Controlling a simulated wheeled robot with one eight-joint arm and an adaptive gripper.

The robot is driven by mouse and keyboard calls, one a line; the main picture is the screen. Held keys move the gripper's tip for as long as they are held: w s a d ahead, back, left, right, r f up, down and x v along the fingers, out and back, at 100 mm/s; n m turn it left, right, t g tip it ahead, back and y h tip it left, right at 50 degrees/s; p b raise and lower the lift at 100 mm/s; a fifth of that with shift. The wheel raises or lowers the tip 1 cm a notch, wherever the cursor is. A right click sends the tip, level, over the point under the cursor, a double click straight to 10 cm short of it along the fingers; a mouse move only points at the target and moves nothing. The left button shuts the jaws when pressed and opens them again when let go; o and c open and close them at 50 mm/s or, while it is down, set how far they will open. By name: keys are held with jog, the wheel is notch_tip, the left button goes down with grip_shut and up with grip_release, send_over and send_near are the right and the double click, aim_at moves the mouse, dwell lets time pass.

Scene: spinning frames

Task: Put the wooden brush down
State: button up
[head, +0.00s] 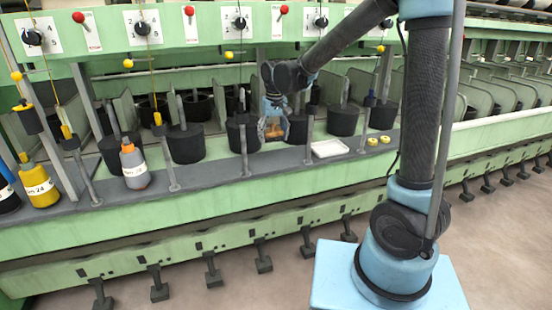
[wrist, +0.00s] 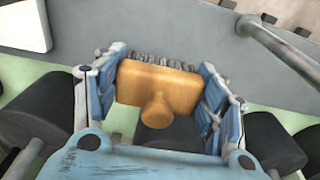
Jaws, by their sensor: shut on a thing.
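The wooden brush (wrist: 158,88) is between the two blue fingers of my gripper (wrist: 160,92) in the wrist view. Its orange-brown block and round knob face the camera, and grey bristles show along its far edge. My gripper is shut on the block from both sides. In the head view my gripper (head: 273,128) is small and sits among the black cylinders behind the grey ledge, with a bit of the brush (head: 273,132) showing between its fingers. I cannot tell whether the bristles touch a surface.
A grey ledge (head: 215,175) runs along the green machine's front, with thin upright posts. A white tray (head: 328,149) and small yellow rings (head: 378,140) lie right of my gripper. Black cylinders (head: 186,143) stand close behind. Bottles (head: 134,167) stand at the left.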

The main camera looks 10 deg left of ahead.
send_over(273, 161)
jog(key=f, duration=0.6)
jog(key=shift+s+d, duration=0.2)
jog(key=shift+f, duration=1.75)
jog(key=shift+f, duration=0.1)
jog(key=o, duration=1.4)
jog(key=r, duration=0.4)
jog(key=s+r, duration=0.1)
jog(key=r, duration=0.7)
jog(key=shift+s+d, duration=0.15)
jog(key=shift+d, duration=0.25)
jog(key=shift+d, duration=0.1)
